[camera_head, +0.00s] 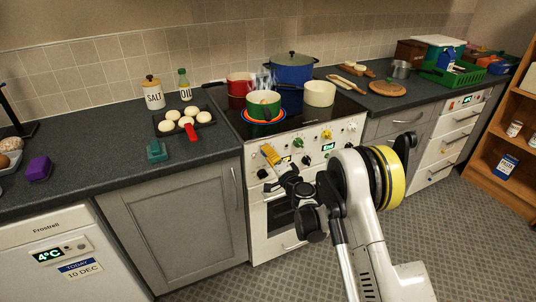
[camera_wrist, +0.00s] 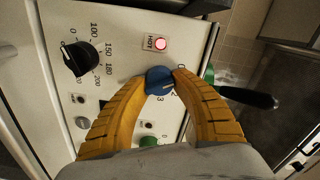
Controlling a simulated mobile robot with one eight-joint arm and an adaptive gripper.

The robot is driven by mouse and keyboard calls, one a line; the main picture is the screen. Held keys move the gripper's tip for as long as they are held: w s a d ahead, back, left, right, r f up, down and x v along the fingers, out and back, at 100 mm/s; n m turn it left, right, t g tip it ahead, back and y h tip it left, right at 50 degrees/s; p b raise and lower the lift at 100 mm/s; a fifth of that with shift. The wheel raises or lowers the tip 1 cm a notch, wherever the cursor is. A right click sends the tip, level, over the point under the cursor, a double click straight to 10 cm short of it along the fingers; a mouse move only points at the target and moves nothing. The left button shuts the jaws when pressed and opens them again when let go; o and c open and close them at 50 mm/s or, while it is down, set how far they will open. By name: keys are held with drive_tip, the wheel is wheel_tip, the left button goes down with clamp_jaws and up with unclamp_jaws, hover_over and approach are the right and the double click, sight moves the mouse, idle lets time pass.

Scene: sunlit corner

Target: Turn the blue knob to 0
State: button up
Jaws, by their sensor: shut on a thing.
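The blue knob (camera_wrist: 159,81) sits on the white stove panel in the wrist view, with printed numbers beside it, including 0, 2 and 3. I cannot tell which number its pointer meets. My gripper (camera_wrist: 161,73) has its two yellow fingers on either side of the knob, shut on it. In the head view my gripper (camera_head: 270,153) is at the left part of the stove's front panel, and it hides the blue knob there.
A black oven dial (camera_wrist: 79,58) and a lit red HOT lamp (camera_wrist: 161,44) are nearby. A dark handle (camera_wrist: 248,97) juts out close to the right finger. Green (camera_head: 298,142) and yellow (camera_head: 327,134) knobs lie rightward. Pots, including a red one (camera_head: 240,86), stand on the hob.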

drive_tip(key=shift+w+r+n, duration=0.1)
drive_tip(key=shift+n, duration=0.9)
drive_tip(key=o, duration=1.2)
drive_tip(key=shift+d, duration=0.1)
drive_tip(key=v, duration=0.7)
drive_tip(key=shift+s+d, duration=0.1)
drive_tip(key=shift+s, duration=0.15)
